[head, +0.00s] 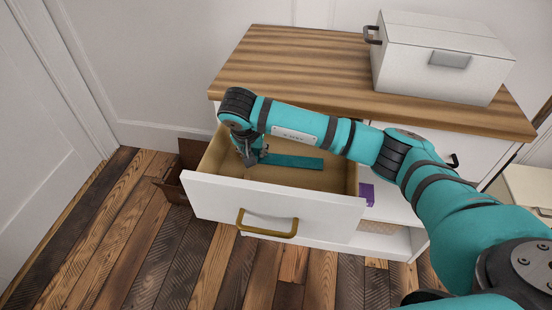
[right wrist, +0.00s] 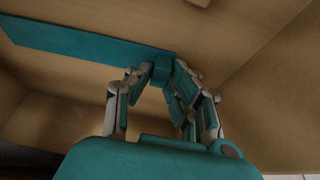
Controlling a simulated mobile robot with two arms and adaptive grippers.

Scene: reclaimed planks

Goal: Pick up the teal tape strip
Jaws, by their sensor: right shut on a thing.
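The teal tape strip (head: 292,162) lies inside the open white drawer (head: 215,199), long and flat, running to the right from my right gripper. My right gripper (head: 250,160) reaches down into the left part of the drawer and is shut on the strip's left end. In the right wrist view the strip (right wrist: 90,45) runs from the upper left to between the fingertips of the gripper (right wrist: 162,75). I cannot tell whether the strip is clear of the drawer floor. My left gripper is not in view.
The drawer's brass handle (head: 266,224) faces front. A white lidded box (head: 440,65) stands on the wooden cabinet top (head: 290,65). A purple object (head: 367,193) shows right of the drawer. A brown box (head: 180,170) stands on the plank floor at left.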

